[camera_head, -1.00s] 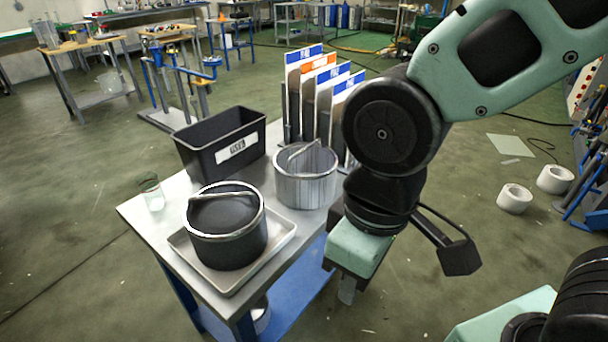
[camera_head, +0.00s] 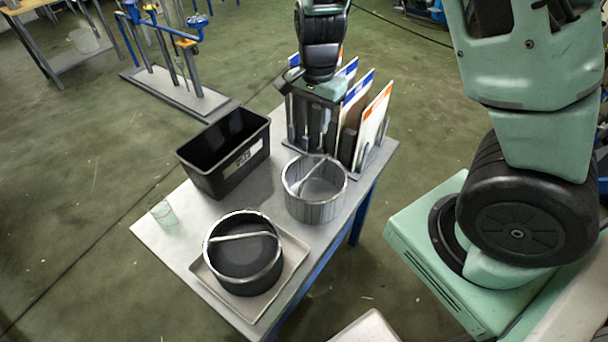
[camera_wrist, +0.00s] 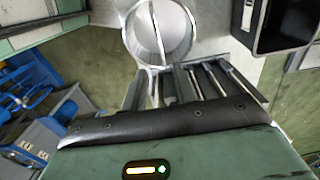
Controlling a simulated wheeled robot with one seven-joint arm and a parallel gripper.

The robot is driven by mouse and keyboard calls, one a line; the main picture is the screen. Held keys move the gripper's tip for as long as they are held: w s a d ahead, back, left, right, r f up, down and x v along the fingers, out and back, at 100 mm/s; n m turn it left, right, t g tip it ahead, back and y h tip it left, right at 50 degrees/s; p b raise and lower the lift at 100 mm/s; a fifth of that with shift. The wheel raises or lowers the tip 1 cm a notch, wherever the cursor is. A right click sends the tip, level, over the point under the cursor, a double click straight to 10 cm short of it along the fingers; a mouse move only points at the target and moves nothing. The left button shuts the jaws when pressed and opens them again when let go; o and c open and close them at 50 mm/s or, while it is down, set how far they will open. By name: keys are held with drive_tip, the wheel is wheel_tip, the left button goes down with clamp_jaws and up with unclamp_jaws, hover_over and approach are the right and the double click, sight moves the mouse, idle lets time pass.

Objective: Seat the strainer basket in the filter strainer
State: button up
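A pale metal basket (camera_head: 314,198) with a bar handle across its top stands upright on the table. A second round basket (camera_head: 243,262), dark inside with a bright rim and bar handle, stands in a shallow tray (camera_head: 285,292). I cannot tell which one the task means, and I cannot make out the filter strainer. My gripper (camera_head: 312,112) is behind the pale basket, over the front of a rack, apart from both baskets. The pale basket also shows at the top of the wrist view (camera_wrist: 158,35). The fingertips blend with the rack's slats, so their opening is unclear.
The rack holds upright boards (camera_head: 372,118) close to my gripper. A black open bin (camera_head: 213,178) with a label stands left of the pale basket. A small clear glass (camera_head: 163,215) is near the table's (camera_head: 155,238) left edge.

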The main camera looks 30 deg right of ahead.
hover_over(316, 167)
drive_tip(key=f, duration=1.1)
drive_tip(key=shift+a+f, duration=0.25)
drive_tip(key=shift+a, duration=0.05)
drive_tip(key=shift+d+f+p, duration=0.15)
drive_tip(key=shift+f+p, duration=0.4)
drive_tip(key=shift+f, duration=0.4)
drive_tip(key=shift+d+f+p, duration=0.1)
drive_tip(key=shift+f+p, duration=0.45)
drive_tip(key=shift+f, duration=1.15)
drive_tip(key=shift+f, duration=0.2)
clamp_jaws()
